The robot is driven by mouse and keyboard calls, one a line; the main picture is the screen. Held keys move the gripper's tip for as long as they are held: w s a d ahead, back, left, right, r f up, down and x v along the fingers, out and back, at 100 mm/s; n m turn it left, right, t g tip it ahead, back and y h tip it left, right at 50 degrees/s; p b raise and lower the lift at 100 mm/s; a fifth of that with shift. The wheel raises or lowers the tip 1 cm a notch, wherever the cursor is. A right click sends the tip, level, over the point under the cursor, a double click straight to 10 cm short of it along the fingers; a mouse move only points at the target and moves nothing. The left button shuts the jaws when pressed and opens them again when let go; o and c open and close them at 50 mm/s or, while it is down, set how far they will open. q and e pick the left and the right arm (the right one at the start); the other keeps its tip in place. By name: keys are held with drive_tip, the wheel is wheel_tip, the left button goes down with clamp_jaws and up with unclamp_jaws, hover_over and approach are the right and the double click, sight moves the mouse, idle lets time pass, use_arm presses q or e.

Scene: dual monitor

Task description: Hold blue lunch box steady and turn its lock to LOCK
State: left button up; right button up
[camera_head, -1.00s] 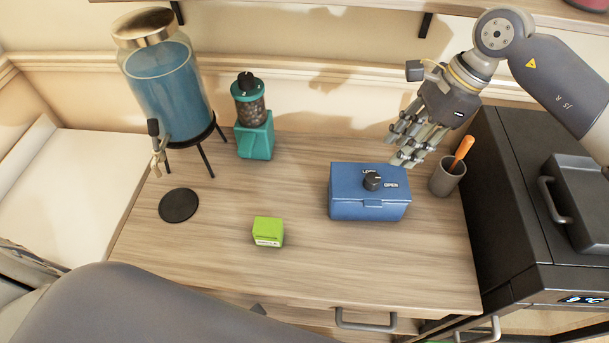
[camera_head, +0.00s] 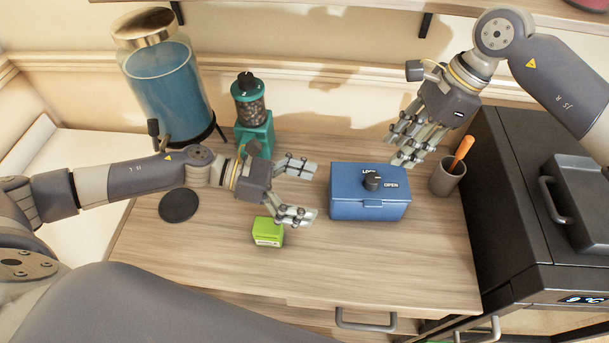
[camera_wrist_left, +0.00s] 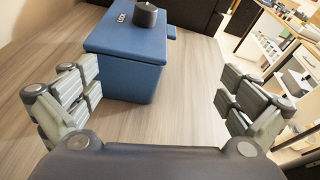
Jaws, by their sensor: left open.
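The blue lunch box (camera_head: 368,205) stands on the wooden desk, with a black knob (camera_head: 373,181) on its lid between the words LOCK and OPEN. I cannot clearly tell where the knob points. My left gripper (camera_head: 303,190) is open just left of the box, its fingers toward the box's left side and apart from it. In the left wrist view the box (camera_wrist_left: 128,62) lies ahead between the open fingers (camera_wrist_left: 160,98), with the knob (camera_wrist_left: 145,14) on top. My right gripper (camera_head: 406,140) hangs above and behind the box's right back corner, not touching it; its fingers seem spread.
A green block (camera_head: 268,232) lies just below my left gripper. A grey cup (camera_head: 447,178) with an orange-handled item stands right of the box. A teal grinder (camera_head: 255,128), a blue drink dispenser (camera_head: 170,90) and a black coaster (camera_head: 179,205) are at left. The desk's front is clear.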

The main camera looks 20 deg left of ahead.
sight(349, 189)
use_arm(q)
drive_tip(key=w+a, duration=0.1)
drive_tip(key=w+a+m, duration=0.1)
drive_tip(key=w, duration=0.1)
drive_tip(key=shift+f+y, duration=0.1)
drive_tip(key=shift+y, duration=0.3)
drive_tip(key=shift+w+f, duration=0.1)
drive_tip(key=shift+w, duration=0.15)
drive_tip(key=shift+w+d+m+y, duration=0.1)
drive_tip(key=shift+w+m+y, duration=0.05)
drive_tip(key=shift+m+y, duration=0.15)
drive_tip(key=x, duration=1)
drive_tip(key=shift+w+d, duration=0.1)
drive_tip(key=shift+w, duration=0.05)
